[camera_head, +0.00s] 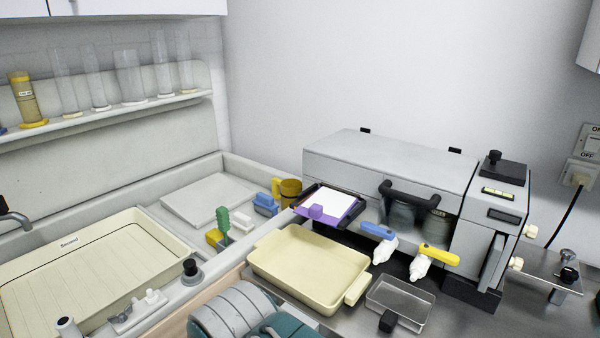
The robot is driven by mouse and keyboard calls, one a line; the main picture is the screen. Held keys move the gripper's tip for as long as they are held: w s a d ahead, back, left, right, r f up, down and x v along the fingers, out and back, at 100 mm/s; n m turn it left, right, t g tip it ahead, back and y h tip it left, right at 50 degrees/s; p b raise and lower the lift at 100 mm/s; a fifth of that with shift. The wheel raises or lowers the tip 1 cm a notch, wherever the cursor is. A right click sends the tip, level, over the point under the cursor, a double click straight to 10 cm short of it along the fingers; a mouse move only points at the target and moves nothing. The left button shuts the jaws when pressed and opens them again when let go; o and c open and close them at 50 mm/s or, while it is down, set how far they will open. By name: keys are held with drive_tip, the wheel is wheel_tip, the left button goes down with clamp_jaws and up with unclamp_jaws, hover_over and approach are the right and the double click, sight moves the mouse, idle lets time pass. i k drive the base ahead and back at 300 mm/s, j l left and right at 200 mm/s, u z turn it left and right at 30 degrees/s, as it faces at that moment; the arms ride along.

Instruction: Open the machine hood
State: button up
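The machine (480,220) is a grey box at the right of the counter. Its hood (385,160) is a wide, pale grey lid lying down flat, so it looks closed. Two small black pieces, like hinges, stand at its back edge. A black bar handle (412,190) sits at the hood's front edge. Below the handle, dim rounded shapes show in the machine's front. My gripper does not show in this view. A grey ribbed and teal part at the bottom edge may be my arm, but I cannot be sure.
A sink (120,215) lies left. The wall is close behind the hood.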

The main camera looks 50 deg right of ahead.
sight(426, 178)
drive_tip(key=z, duration=1.9)
